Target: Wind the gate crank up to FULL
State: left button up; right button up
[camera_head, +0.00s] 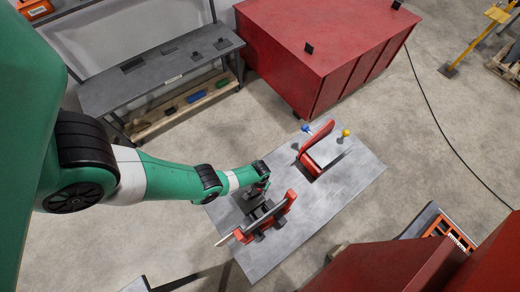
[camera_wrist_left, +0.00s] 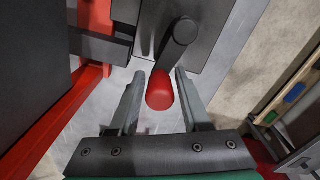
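The gate crank shows in the left wrist view as a dark arm with a round pivot end (camera_wrist_left: 185,30) and a red knob (camera_wrist_left: 160,90). My left gripper (camera_wrist_left: 160,78) has its two fingers on either side of the red knob, with narrow gaps showing, so it looks open around it. In the head view my left gripper (camera_head: 264,187) is at a dark and red mechanism (camera_head: 270,217) on a grey plate (camera_head: 352,181). The crank is too small to make out there. No FULL mark can be read. My right gripper is not in view.
A second red frame (camera_head: 318,146) with a blue knob (camera_head: 307,131) and a yellow knob (camera_head: 346,132) stands farther back on the plate. A large red cabinet (camera_head: 310,50) and a grey workbench (camera_head: 160,72) stand behind. Red panels (camera_head: 400,268) fill the lower right.

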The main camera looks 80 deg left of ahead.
pick_arm(q)
grip_shut()
dwell(1.1)
